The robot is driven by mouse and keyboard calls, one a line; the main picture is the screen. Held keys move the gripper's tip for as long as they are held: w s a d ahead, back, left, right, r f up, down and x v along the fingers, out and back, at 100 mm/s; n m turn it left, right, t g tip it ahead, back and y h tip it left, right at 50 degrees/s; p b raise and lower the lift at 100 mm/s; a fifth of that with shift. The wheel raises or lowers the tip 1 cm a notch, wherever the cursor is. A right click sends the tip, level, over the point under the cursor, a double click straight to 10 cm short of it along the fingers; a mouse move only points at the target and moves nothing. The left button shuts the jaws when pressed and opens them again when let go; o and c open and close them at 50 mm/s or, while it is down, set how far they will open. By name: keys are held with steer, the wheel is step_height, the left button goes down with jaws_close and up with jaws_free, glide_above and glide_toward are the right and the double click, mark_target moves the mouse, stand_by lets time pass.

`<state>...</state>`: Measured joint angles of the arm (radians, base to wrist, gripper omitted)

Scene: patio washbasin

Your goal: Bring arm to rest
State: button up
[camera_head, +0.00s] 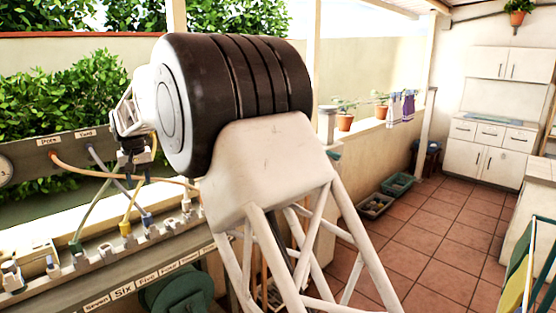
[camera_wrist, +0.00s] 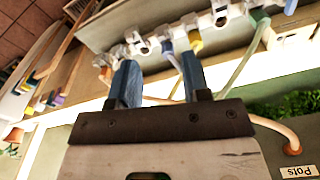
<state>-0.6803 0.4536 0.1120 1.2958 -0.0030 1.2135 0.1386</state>
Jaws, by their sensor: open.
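My gripper (camera_head: 134,165) hangs in front of the upper labelled panel, above the row of fittings. In the wrist view its two blue fingers (camera_wrist: 160,80) are apart, with nothing held between them. Behind them lies the rail of pale fittings (camera_wrist: 150,42), with blue and yellow hose ends. In the head view an orange hose (camera_head: 105,170), a grey-blue hose, a green hose (camera_head: 92,205) and a yellow hose run from the upper panel (camera_head: 30,155) towards the rail (camera_head: 120,248). My arm hides part of the rail's right side.
A round dial (camera_head: 5,170) sits at the panel's left end. A dark green reel (camera_head: 176,290) is below the rail. Crates (camera_head: 375,206) stand by the low wall, and white cabinets (camera_head: 490,140) at the back. The tiled floor (camera_head: 430,240) is mostly clear.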

steer(key=s+d+r+m, duration=0.1)
steer(key=s+d+r, duration=0.15)
steer(key=d, duration=0.85)
steer(key=s+d+r+m, duration=0.15)
steer(key=d+r, duration=0.25)
steer(key=d, duration=0.7)
steer(key=s+d+r+t, duration=0.1)
steer(key=s+d, duration=0.5)
steer(key=d, duration=0.3)
steer(key=s+d+r, duration=0.1)
steer(key=s+d, duration=0.4)
steer(key=d, duration=0.5)
steer(key=s+d+f+m, duration=0.2)
steer(key=s+d+f, duration=0.1)
steer(key=s+d, duration=1.1)
steer(key=s+d+f+m, duration=0.1)
steer(key=s+d+f, duration=0.3)
steer(key=s, duration=0.5)
steer(key=s+d+f+m+t, duration=0.1)
steer(key=s+d+f, duration=0.3)
steer(key=s, duration=0.5)
steer(key=shift+s+f+h, duration=0.3)
steer(key=shift+s+f, duration=0.1)
steer(key=shift+f, duration=0.3)
steer(key=shift+o, duration=0.5)
